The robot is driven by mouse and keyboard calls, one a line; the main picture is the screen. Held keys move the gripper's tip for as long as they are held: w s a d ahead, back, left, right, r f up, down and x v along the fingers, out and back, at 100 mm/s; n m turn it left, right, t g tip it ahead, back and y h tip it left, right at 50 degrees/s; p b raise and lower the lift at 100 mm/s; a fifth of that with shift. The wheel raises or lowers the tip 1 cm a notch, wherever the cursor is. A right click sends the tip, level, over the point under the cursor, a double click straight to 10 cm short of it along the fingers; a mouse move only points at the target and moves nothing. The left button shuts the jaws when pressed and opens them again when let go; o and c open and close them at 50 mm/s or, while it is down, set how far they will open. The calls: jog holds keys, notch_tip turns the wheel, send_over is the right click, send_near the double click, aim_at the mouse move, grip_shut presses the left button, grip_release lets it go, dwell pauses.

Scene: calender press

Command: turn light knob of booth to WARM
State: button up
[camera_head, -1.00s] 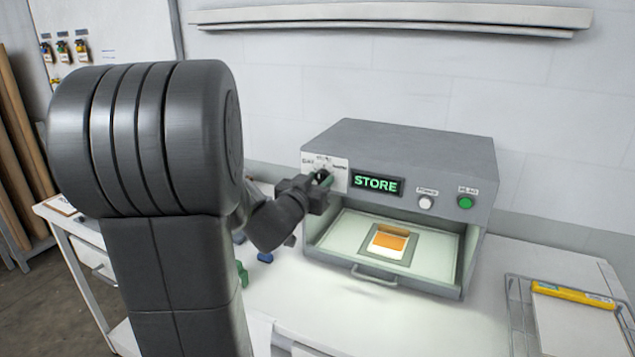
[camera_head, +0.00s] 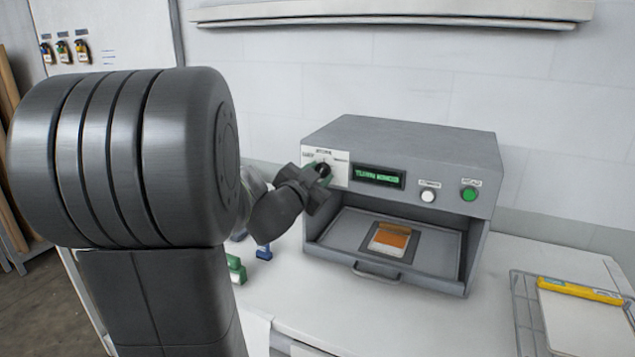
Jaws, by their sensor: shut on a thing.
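The grey booth (camera_head: 400,140) stands on the white bench against the wall. Its light knob (camera_head: 324,168) sits on a white label plate at the upper left of the front. My gripper (camera_head: 321,176) is shut on the knob and tilted; its jaws hide much of the knob, so I cannot tell the exact pointer position. The plate's labels are too small to read. The green display (camera_head: 377,176) shows a longer line of small text that I cannot read clearly. Inside the booth, an orange sample (camera_head: 392,238) lies on a grey plate in the tray; the interior is dim.
A white button (camera_head: 428,195) and a green button (camera_head: 469,193) are right of the display. A wire tray with a yellow-edged board (camera_head: 580,291) lies at the bench's right. A green block (camera_head: 236,268) and blue block (camera_head: 263,250) stand left of the booth.

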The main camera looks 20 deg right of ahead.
jog(key=m+b, duration=0.2)
jog(key=m, duration=0.3)
jog(key=shift+m+b, duration=0.3)
jog(key=shift+m, duration=0.1)
dwell(0.4)
jog(key=o, duration=1)
jog(key=v, duration=1.3)
jog(key=shift+s+a, duration=0.25)
jog(key=shift+s, duration=0.05)
